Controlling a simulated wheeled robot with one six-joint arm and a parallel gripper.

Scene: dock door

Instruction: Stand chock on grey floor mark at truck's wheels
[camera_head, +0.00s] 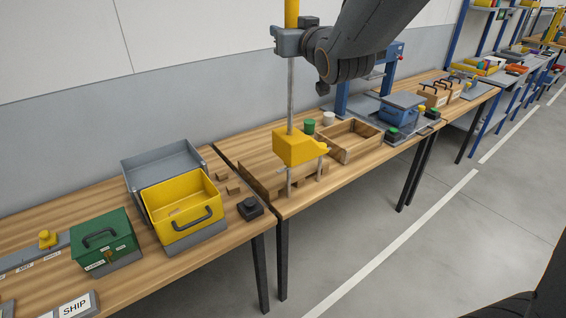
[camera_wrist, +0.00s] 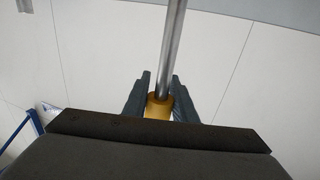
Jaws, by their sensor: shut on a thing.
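The chock (camera_head: 298,147) is a yellow block on the lower end of a thin steel pole (camera_head: 290,92), with a yellow grip (camera_head: 292,12) at the top. My gripper (camera_head: 289,41) is shut on the yellow grip. The pole hangs close to upright, with the block seen against the wooden bench; I cannot tell how far it is above or in front of it. In the wrist view the yellow grip (camera_wrist: 158,106) sits between the dark fingers, and the pole runs up out of the picture. The grey floor mark and the truck's wheels are not in view.
Wooden benches (camera_head: 235,235) run along the wall. They hold a green box (camera_head: 104,238), a yellow bin (camera_head: 180,200), a wooden tray (camera_head: 350,140) and a blue box (camera_head: 400,108). Grey floor (camera_head: 440,250) with a white line (camera_head: 400,240) is clear at the right.

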